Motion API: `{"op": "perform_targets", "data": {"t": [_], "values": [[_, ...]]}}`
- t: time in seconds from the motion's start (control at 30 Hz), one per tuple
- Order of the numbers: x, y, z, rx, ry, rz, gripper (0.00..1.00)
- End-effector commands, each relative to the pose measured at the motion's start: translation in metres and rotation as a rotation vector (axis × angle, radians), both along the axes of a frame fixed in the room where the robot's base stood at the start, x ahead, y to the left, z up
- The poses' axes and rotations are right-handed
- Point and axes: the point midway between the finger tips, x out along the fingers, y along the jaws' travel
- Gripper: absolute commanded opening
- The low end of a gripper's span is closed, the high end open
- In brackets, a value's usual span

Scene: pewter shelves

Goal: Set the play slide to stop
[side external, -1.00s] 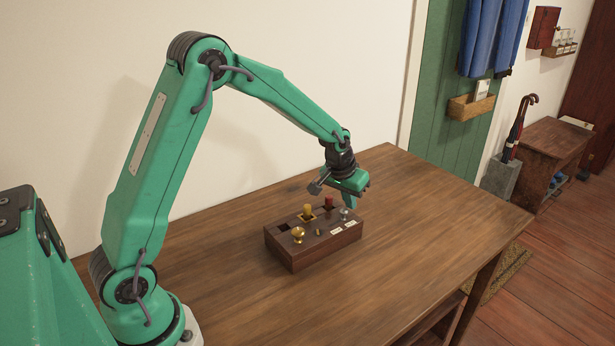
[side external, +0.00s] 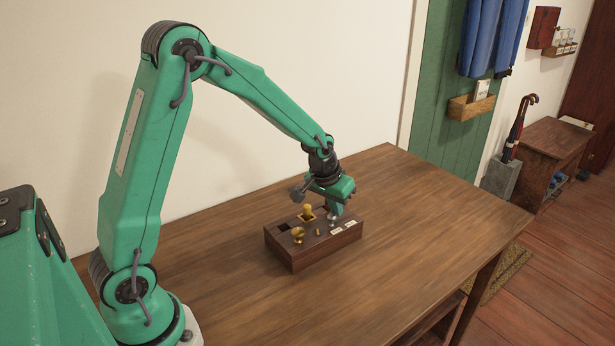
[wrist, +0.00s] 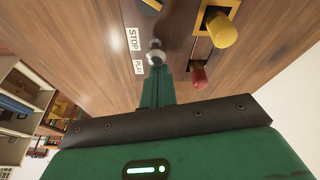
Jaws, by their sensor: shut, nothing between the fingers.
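A dark wooden control box (side external: 297,259) sits on the table. Its silver slide knob (side external: 333,221) stands near two white labels; the wrist view shows the knob (wrist: 155,57) next to the labels STOP (wrist: 133,39) and PLAY (wrist: 139,67). The knob's exact setting between the labels is hard to tell. My gripper (side external: 336,211) is shut and empty, pointing down at the box's right part. In the wrist view its fingertips (wrist: 161,73) are right against or very close to the knob, on the PLAY side.
A yellow knob (side external: 308,211) and a brass knob (side external: 298,233) stand on the box's left part, with a small brass control (side external: 318,232) near them. The wooden table (side external: 430,215) is clear around the box.

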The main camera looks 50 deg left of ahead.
Motion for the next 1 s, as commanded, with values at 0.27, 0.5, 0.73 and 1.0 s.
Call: {"op": "perform_targets", "data": {"t": [0.27,0.5,0.73,1.0], "values": [[-0.005,0.0,-0.002,0.0,0.005,0.0,0.0],[-0.005,0.0,-0.002,0.0,0.009,0.0,0.0],[0.004,0.002,-0.002,0.0,0.006,0.0,0.0],[0.026,0.008,-0.001,0.003,0.0,0.001,0.0]]}}
